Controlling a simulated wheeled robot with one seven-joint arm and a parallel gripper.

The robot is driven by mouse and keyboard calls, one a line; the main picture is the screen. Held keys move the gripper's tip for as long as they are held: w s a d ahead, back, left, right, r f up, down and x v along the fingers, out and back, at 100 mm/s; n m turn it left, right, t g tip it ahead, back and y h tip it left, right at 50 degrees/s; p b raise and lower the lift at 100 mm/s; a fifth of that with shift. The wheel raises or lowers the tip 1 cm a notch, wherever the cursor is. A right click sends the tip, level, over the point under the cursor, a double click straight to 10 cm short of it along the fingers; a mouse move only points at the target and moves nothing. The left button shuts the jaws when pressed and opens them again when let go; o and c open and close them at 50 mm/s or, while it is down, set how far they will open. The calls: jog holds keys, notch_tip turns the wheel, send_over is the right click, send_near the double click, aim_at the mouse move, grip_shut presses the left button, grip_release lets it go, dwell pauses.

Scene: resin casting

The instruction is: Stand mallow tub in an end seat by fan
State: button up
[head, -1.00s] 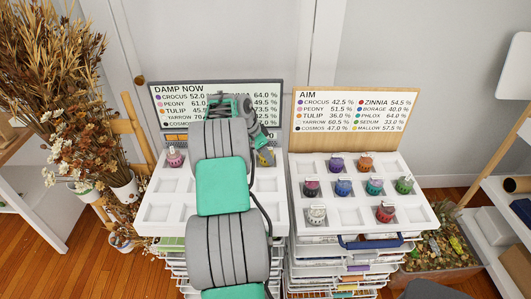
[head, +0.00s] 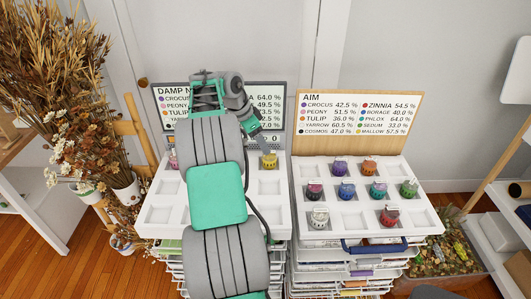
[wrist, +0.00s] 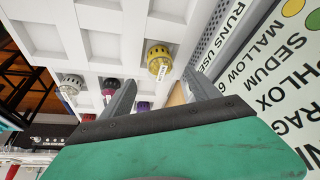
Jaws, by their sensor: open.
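The yellow mallow tub (head: 270,161) stands upright in the back right end seat of the left white tray (head: 155,217), with a label on its front. In the wrist view the tub (wrist: 158,60) shows just beyond my fingertips. My gripper (head: 262,147) is open, just behind and above the tub in the head view; in the wrist view its two fingers (wrist: 160,82) are spread with a gap between them. A grey perforated strip (wrist: 213,40), perhaps the fan's grille, runs beside that seat. The fan itself is not clearly visible.
The right tray (head: 425,222) holds several coloured tubs. The DAMP NOW board (head: 275,95) and AIM board (head: 360,118) stand close behind. Dried flowers (head: 60,80) are at left.

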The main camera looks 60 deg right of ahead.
jog(key=w+a+r+n+t, duration=0.1)
jog(key=w+a+r+n, duration=0.25)
jog(key=a, duration=0.35)
jog(key=w+a+r+n+t, duration=0.1)
jog(key=w+a+r+n, duration=0.1)
jog(key=w+a+n, duration=0.3)
jog(key=w+a+r+n+t, duration=0.1)
jog(key=w+a+r+n, duration=0.15)
jog(key=a, duration=0.55)
jog(key=a+n+t+y, duration=0.1)
jog(key=a+n+t, duration=0.4)
jog(key=a, duration=1.4)
jog(key=s+a+f+n+y, duration=0.1)
jog(key=s+a+f+n, duration=0.1)
jog(key=a+n, duration=0.3)
jog(key=s+a+f+n+g+y, duration=0.1)
jog(key=s+a+f+n, duration=0.2)
jog(key=a, duration=0.6)
jog(key=shift+s+a+n+y, duration=0.3)
jog(key=shift+s+a+n, duration=0.05)
jog(key=shift+s+n, duration=0.6)
